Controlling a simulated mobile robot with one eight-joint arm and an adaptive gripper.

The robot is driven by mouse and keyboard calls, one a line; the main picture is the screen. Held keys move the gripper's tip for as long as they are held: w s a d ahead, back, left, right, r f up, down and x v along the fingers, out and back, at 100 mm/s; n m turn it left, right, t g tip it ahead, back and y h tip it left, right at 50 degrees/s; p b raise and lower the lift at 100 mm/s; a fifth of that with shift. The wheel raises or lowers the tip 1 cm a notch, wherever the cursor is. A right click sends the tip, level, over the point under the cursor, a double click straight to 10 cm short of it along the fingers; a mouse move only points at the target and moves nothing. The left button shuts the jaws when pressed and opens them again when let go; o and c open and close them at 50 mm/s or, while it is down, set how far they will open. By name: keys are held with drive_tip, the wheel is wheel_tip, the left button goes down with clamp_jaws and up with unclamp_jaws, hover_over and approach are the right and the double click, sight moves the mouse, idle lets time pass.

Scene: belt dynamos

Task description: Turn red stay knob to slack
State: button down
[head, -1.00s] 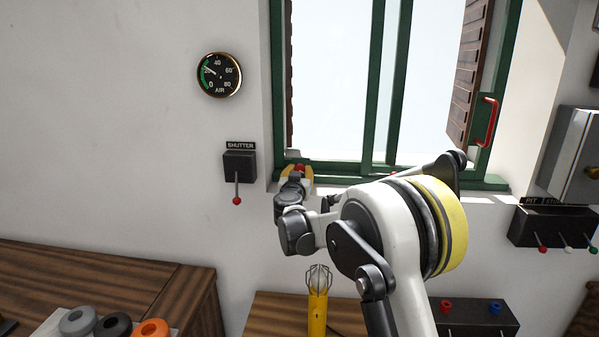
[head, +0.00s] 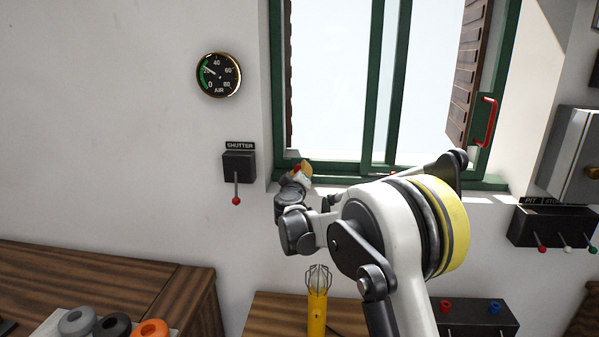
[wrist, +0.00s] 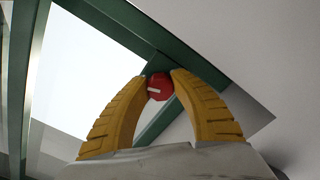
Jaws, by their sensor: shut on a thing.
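The red stay knob (wrist: 160,87) sits at the lower left corner of the green window frame. In the wrist view it is between the two yellow fingers of my gripper (wrist: 158,80), which are shut on it from both sides. A pale mark shows across the knob's face. In the head view my gripper (head: 302,172) is at the window's lower left corner, and only a bit of the red knob (head: 296,168) shows beside the yellow finger.
The shutter switch box (head: 239,167) with its red-tipped lever is on the wall to the left of my gripper. The green window frame (head: 278,100) rises behind it. A yellow caged lamp (head: 318,306) stands below. The air gauge (head: 219,75) is higher on the wall.

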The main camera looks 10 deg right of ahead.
drive_tip(key=n, duration=0.7)
drive_tip(key=shift+r, duration=0.1)
drive_tip(key=n, duration=0.7)
drive_tip(key=shift+r, duration=0.1)
idle(0.5)
drive_tip(key=c, duration=1.1)
unclamp_jaws()
drive_tip(key=shift+o, duration=0.2)
drive_tip(key=shift+s, duration=0.1)
drive_tip(key=v, duration=1.1)
drive_tip(key=shift+s, duration=0.35)
